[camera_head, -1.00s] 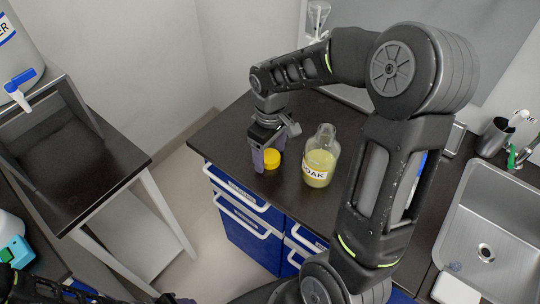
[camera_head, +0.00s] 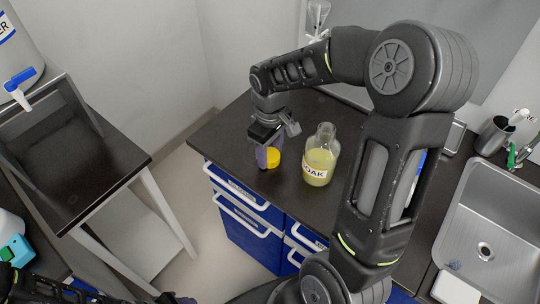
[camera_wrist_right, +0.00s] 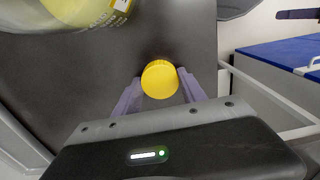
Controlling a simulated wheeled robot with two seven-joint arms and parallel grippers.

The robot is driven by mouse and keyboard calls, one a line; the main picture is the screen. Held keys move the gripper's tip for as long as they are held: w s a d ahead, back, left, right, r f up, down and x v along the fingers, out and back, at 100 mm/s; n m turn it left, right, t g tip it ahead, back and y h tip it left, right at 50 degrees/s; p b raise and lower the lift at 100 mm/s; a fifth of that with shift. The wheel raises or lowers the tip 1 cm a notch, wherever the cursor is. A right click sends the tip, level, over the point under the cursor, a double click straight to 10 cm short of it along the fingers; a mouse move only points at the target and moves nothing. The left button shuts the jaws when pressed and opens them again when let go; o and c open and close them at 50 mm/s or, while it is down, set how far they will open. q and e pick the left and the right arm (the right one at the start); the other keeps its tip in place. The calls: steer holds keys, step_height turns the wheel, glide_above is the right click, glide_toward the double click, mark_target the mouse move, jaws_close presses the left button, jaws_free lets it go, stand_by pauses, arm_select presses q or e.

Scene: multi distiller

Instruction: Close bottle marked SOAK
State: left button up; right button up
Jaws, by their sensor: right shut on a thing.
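The bottle marked SOAK (camera_head: 318,168) stands upright on the dark counter, with yellowish liquid inside and no cap on its mouth. In the right wrist view part of the bottle (camera_wrist_right: 40,15) shows at the top left. My right gripper (camera_head: 267,160) is left of the bottle, low over the counter. It is shut on a yellow cap (camera_head: 273,158), which also shows between the fingers in the right wrist view (camera_wrist_right: 160,79). My left gripper (camera_head: 172,299) is only partly in view at the bottom edge.
The dark counter (camera_head: 225,128) has free room around the bottle and at its left corner. A sink (camera_head: 485,225) is at the right, with a metal cup (camera_head: 494,136) behind it. Blue drawers (camera_head: 245,217) are below. A side table (camera_head: 110,165) stands at left.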

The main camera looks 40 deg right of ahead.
mark_target(270, 155)
steer(key=c, duration=0.8)
step_height(270, 155, up, 10)
steer(key=shift+b, duration=0.35)
stand_by(0.4)
